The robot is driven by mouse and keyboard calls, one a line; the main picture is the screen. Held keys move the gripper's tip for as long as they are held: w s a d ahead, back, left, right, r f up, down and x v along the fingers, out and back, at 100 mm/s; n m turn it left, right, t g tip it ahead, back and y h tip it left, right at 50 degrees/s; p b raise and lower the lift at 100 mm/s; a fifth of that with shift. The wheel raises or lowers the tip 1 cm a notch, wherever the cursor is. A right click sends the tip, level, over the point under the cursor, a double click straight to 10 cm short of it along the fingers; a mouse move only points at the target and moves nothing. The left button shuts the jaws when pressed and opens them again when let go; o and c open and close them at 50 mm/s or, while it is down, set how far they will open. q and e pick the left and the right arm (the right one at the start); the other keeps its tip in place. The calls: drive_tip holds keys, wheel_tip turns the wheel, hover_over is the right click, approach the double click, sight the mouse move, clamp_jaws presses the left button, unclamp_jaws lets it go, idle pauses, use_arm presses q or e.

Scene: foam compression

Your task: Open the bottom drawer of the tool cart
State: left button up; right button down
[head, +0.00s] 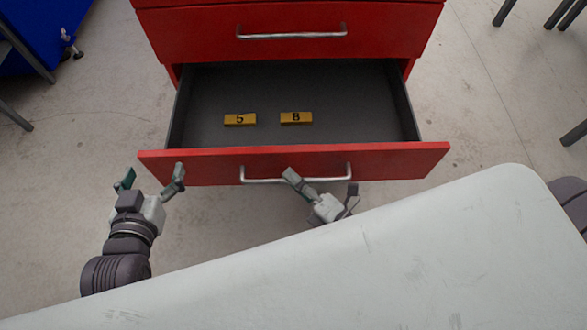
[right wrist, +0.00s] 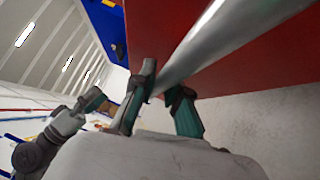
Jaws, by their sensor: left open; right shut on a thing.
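The red tool cart (head: 200,35) stands ahead in the head view. Its bottom drawer (head: 400,163) is pulled out, and the grey inside shows. Two yellow blocks marked 5 (head: 240,120) and 8 (head: 296,118) lie in it. A silver bar handle (head: 262,181) runs along the drawer front. My left gripper (head: 150,180) is open and empty near the drawer front's left end.
A closed drawer with its own handle (head: 292,35) is above the open one. A white rounded surface (head: 400,260) fills the lower foreground, close to the drawer. A blue object (head: 40,35) stands at far left, and dark legs show at right.

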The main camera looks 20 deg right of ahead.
idle(0.3)
drive_tip(key=c, duration=1.2)
unclamp_jaws()
drive_tip(key=shift+s, duration=0.1)
drive_tip(key=v, duration=1.2)
